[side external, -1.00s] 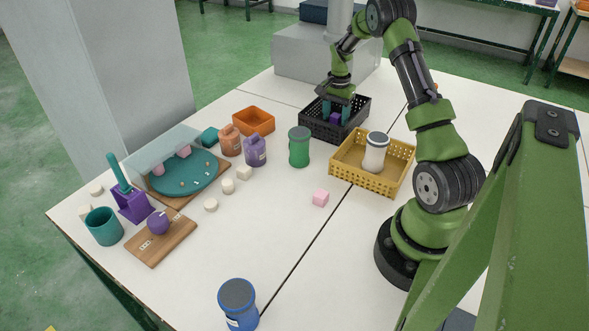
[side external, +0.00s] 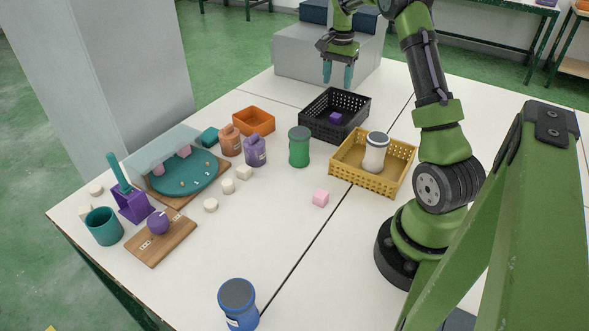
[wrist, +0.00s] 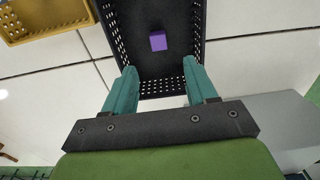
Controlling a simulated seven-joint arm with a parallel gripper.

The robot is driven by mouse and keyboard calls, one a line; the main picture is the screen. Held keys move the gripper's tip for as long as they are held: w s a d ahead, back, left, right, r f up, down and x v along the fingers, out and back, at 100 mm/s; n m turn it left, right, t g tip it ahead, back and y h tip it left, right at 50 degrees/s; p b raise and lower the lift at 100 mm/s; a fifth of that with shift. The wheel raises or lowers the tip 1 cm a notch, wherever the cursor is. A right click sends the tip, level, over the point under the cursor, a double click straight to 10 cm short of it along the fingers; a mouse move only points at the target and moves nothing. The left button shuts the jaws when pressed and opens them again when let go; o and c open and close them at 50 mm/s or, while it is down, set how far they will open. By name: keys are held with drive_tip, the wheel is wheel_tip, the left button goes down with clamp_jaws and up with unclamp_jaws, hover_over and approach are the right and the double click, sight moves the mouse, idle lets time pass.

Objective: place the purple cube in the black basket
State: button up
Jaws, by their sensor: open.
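The purple cube (side external: 336,118) lies on the floor of the black basket (side external: 322,131), clear of its walls. In the wrist view the purple cube (wrist: 158,41) shows inside the black basket (wrist: 148,72), near the middle of the visible floor. My gripper (side external: 338,84) is open and empty, above and behind the basket in the side view. Its teal fingers (wrist: 160,84) are apart in the wrist view, with nothing between them, and the cube lies beyond their tips.
A yellow basket (side external: 345,171) holding a white jar (side external: 375,155) stands in front of the black basket. A green jar (side external: 299,148) and an orange tray (side external: 254,121) stand to the left.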

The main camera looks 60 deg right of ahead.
drive_tip(key=a+r+n+t, duration=0.25)
drive_tip(key=a+r, duration=0.35)
drive_tip(key=a, duration=0.5)
drive_tip(key=a+r+n+t, duration=0.1)
drive_tip(key=a+r+n, duration=0.35)
drive_tip(key=a, duration=0.65)
drive_tip(key=s+a+n+t+y, duration=0.2)
drive_tip(key=s+a+n, duration=0.4)
drive_tip(key=s+a, duration=0.6)
drive_tip(key=a+t, duration=0.1)
drive_tip(key=a, duration=0.3)
drive_tip(key=shift+s+n, duration=0.35)
drive_tip(key=shift+n, duration=0.05)
